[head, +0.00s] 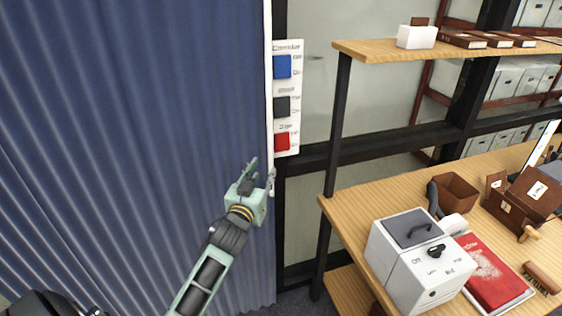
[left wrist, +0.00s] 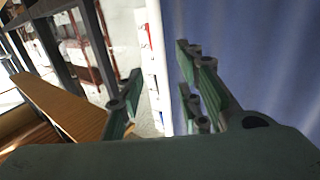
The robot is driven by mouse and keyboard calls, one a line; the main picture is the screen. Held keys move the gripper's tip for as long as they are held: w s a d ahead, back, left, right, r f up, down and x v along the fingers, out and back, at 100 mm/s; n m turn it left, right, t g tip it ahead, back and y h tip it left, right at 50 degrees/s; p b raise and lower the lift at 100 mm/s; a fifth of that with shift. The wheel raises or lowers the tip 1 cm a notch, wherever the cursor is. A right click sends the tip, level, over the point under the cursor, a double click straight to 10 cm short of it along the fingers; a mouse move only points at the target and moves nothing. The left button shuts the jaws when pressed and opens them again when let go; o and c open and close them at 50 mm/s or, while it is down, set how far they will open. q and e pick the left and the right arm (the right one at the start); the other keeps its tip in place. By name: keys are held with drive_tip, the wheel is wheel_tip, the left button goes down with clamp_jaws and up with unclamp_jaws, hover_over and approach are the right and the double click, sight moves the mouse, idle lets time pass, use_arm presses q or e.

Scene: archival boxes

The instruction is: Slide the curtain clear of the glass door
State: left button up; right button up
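The blue pleated curtain (head: 130,130) fills the left of the head view and ends at a white upright edge bar (head: 268,90). It also shows at the right of the left wrist view (left wrist: 260,60). The glass door cannot be made out, and what lies behind the curtain is hidden. My left gripper (head: 262,172) is at the lower part of the bar. In the left wrist view my left gripper (left wrist: 158,72) has its fingers apart, with the white bar (left wrist: 157,55) showing between them; I cannot tell whether they touch it. My right gripper is not in view.
A white panel with blue, black and red squares (head: 287,98) is right of the bar. A wooden desk (head: 355,205) holds a white box (head: 415,275), a red book (head: 490,275) and brown boxes (head: 525,195). A shelf (head: 370,50) stands above it.

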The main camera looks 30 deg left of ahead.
sight(270, 159)
use_arm(q)
drive_tip(key=x, duration=0.2)
drive_tip(key=p+x, duration=0.1)
drive_tip(key=x, duration=0.3)
drive_tip(key=shift+w+r, duration=0.3)
drive_tip(key=shift+w, duration=0.05)
drive_tip(key=shift+w+a+p, duration=0.2)
drive_tip(key=shift+w+p, duration=0.15)
drive_tip(key=shift+w, duration=0.2)
drive_tip(key=shift+w+a+f, duration=0.1)
drive_tip(key=shift+w, duration=0.15)
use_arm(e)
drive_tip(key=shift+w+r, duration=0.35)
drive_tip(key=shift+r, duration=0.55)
use_arm(q)
clamp_jaws()
